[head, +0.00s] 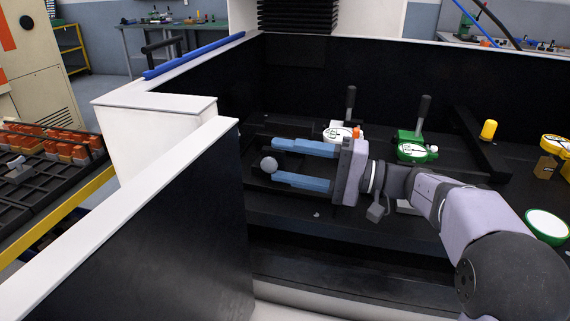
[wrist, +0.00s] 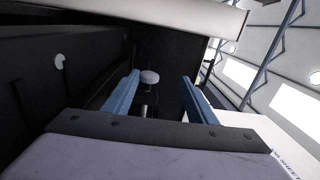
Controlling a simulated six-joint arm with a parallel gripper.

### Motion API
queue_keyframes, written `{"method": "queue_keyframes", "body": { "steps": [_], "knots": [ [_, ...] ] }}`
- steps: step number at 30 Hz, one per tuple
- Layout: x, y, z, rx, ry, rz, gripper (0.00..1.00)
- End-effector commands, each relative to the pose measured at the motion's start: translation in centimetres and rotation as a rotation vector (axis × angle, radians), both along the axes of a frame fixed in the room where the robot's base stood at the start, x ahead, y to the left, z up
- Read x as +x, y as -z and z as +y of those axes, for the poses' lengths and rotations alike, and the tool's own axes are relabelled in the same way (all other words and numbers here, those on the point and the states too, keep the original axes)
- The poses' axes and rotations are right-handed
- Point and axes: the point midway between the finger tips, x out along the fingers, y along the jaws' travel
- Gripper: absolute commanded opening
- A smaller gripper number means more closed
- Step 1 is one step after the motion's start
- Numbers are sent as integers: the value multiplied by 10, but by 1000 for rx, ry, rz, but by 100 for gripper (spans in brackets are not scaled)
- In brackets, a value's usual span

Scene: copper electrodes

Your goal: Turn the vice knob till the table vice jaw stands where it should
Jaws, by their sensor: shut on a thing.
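The vice knob is a grey round knob (head: 268,165) at the left of the black work area. It also shows as a pale round top in the wrist view (wrist: 149,77). My gripper (head: 274,161) reaches in from the right, with one blue finger on each side of the knob. My gripper is shut on the vice knob, its fingers well spread; the exact contact is hard to see. In the wrist view the fingers (wrist: 161,78) flank the knob, the left one closer. The vice jaw cannot be made out in the dark surroundings.
A white dial gauge (head: 338,133) and a green dial gauge (head: 416,151) stand behind my gripper, each near an upright dark handle. A yellow cylinder (head: 488,130) is farther right. A black wall with a white top edge (head: 120,190) closes the left side.

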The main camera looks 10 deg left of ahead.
Motion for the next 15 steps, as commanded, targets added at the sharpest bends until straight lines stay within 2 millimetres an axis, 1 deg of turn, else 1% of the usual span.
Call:
{"method": "queue_keyframes", "body": {
  "steps": [1, 9, 15],
  "knots": [
    [1, 27, -10, -31, 1, 46, 43],
    [2, 28, -36, -32, 8, 46, 43],
    [2, 27, -48, -31, 8, 45, 43]
  ]
}}
